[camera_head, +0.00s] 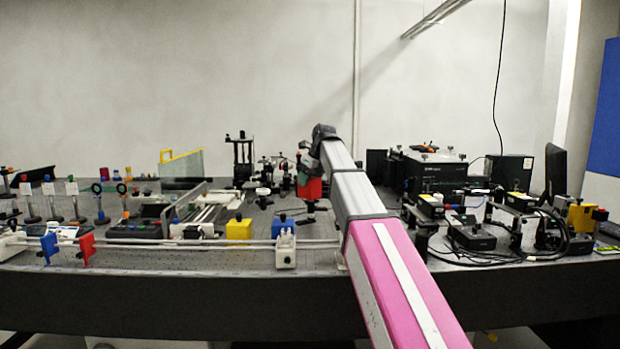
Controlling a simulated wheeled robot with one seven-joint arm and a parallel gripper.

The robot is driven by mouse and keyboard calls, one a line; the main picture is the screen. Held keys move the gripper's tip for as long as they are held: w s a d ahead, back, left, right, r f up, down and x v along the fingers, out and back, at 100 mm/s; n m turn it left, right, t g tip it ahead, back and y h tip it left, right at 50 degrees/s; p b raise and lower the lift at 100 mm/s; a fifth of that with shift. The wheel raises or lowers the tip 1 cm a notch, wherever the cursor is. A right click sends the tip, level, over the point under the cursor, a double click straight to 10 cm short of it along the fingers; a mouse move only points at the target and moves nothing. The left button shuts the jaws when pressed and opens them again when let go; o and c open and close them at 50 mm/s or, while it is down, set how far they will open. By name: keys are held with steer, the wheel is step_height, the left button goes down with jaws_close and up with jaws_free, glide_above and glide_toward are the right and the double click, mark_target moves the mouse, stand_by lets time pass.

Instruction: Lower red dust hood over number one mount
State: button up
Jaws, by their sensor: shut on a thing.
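The red dust hood (311,188) hangs at the end of my arm near the middle of the bench. My gripper (306,169) is shut on it from above; the fingers are small and partly hidden by the wrist. A dark post-like piece (309,211) shows directly below the hood. I cannot tell whether the hood touches it or is apart from it. Several slim posts with white tags, among them one at the far left (50,198), stand on the bench. The tags are too small to read, so I cannot tell which mount is number one.
A yellow block (239,229) and a blue block (282,225) stand left of the hood. A white rail (180,242) runs along the front. Black instruments and cables (475,235) crowd the right. Dark optics stand behind the hood.

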steer(key=shift+f, duration=0.2)
stand_by(0.6)
steer(key=o, duration=1)
steer(key=v, duration=1.1)
steer(key=shift+f, duration=0.1)
